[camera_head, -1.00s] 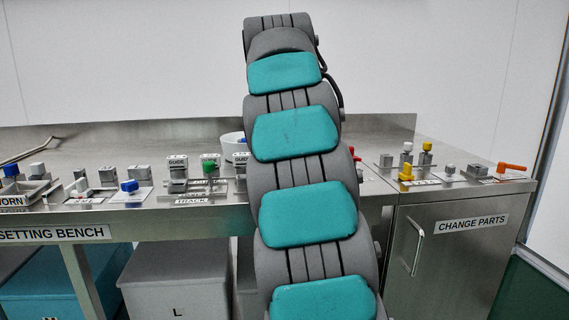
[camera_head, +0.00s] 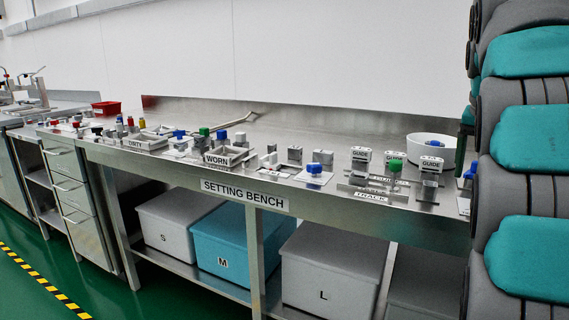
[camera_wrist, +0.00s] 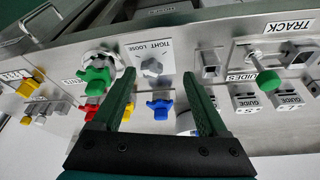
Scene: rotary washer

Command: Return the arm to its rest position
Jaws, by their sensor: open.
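My arm stands along the right edge of the head view, with its grey and teal links partly cut off by the frame. In the wrist view my gripper (camera_wrist: 157,76) has its two dark green fingers spread apart. Nothing is held between the fingers. A blue knob (camera_wrist: 159,109) and a grey knob on a TIGHT/LOOSE plate (camera_wrist: 153,66) show beyond and between them, on the steel surface. A green knob (camera_wrist: 97,80) shows left of the left finger. The wrist picture is tilted, so the clearance to these parts cannot be told.
The setting bench (camera_head: 330,116) carries GUIDE blocks (camera_head: 361,154), a blue knob on a plate (camera_head: 314,168), a WORN tray (camera_head: 236,164), a DIRTY tray (camera_head: 150,144) and a white bowl (camera_head: 420,150). Bins, including a teal one (camera_head: 222,240), sit below. Green floor lies open at the left front.

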